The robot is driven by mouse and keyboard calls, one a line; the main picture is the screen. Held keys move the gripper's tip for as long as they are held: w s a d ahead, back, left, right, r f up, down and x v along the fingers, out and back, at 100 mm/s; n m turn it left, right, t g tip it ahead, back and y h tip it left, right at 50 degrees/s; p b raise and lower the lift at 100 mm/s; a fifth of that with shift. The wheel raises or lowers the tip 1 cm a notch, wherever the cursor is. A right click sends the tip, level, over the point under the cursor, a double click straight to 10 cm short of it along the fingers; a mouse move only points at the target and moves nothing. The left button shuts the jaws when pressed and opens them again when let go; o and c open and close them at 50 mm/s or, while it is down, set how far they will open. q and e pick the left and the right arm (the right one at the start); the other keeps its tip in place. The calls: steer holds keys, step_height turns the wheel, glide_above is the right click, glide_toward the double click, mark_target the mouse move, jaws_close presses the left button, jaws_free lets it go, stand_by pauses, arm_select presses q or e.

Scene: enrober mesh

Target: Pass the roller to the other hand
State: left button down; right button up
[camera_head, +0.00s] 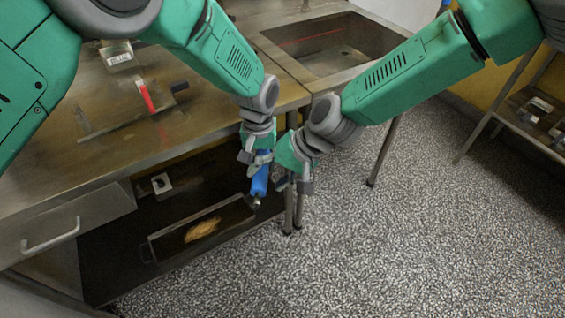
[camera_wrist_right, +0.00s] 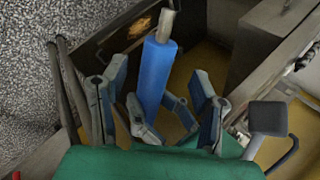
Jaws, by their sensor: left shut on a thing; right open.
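The roller (camera_head: 260,182) is a blue cylinder with a metal end piece, tilted with that end downward. My left gripper (camera_head: 257,158) is shut on its upper part, in front of the bench edge. My right gripper (camera_head: 292,184) is open, just right of the roller in the head view. In the right wrist view the blue roller (camera_wrist_right: 155,75) stands near the middle with its pale end (camera_wrist_right: 166,24) at the top. There it appears between spread grey fingers; whether any right finger touches it I cannot tell. Its gripped end is partly hidden.
Below the bench, a tray (camera_head: 152,253) with a brownish heap stands on the dark lower shelf near a small pale block (camera_head: 161,184). A red-handled item (camera_head: 146,96) lies on the benchtop. A sink (camera_head: 325,45) is behind.

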mark_target(262, 181)
steer(key=shift+x, duration=1.85)
steer(key=shift+s, duration=0.1)
jaws_close()
arm_select(q)
steer(key=c, duration=1.1)
jaws_free()
arm_select(e)
steer(key=shift+r, duration=0.1)
